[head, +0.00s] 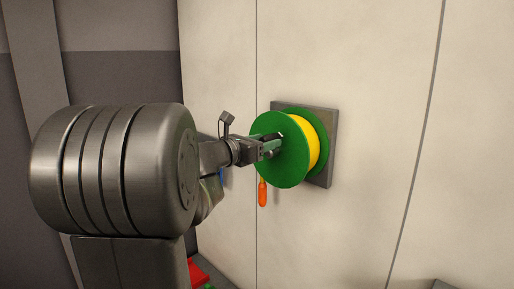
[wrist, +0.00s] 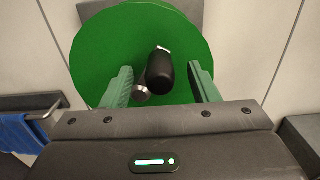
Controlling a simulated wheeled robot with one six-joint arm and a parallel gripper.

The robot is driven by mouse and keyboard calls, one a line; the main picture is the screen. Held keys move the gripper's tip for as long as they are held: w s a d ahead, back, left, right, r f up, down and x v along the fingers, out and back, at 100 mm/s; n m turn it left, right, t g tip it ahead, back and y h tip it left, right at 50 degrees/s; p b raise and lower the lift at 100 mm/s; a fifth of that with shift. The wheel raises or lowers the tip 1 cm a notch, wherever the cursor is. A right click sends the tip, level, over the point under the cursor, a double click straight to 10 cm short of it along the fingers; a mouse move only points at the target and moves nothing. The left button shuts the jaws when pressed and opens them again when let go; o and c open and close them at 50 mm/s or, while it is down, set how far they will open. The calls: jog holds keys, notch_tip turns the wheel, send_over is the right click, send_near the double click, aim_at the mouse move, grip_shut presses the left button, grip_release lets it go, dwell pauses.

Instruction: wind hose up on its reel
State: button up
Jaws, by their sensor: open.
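The hose reel (head: 281,150) has green discs and is mounted on a grey plate (head: 321,179) on the pale wall. Yellow hose (head: 309,142) is wound between the discs, and an orange end piece (head: 262,193) hangs below the reel's left side. My gripper (head: 270,147) is at the front disc. In the wrist view the green disc (wrist: 107,43) fills the upper middle. A black crank handle (wrist: 160,72) stands between my two open green fingers (wrist: 160,84), with gaps on both sides. A round silver hub (wrist: 141,94) shows beside the handle.
A blue cloth (wrist: 18,133) hangs on a dark rail (wrist: 28,103) at the left in the wrist view. A dark ledge (wrist: 303,140) is at the right. A red object (head: 198,271) is low down in the head view. The wall right of the reel is bare.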

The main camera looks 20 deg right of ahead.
jog(key=shift+v, duration=2.55)
jog(key=shift+d, duration=0.1)
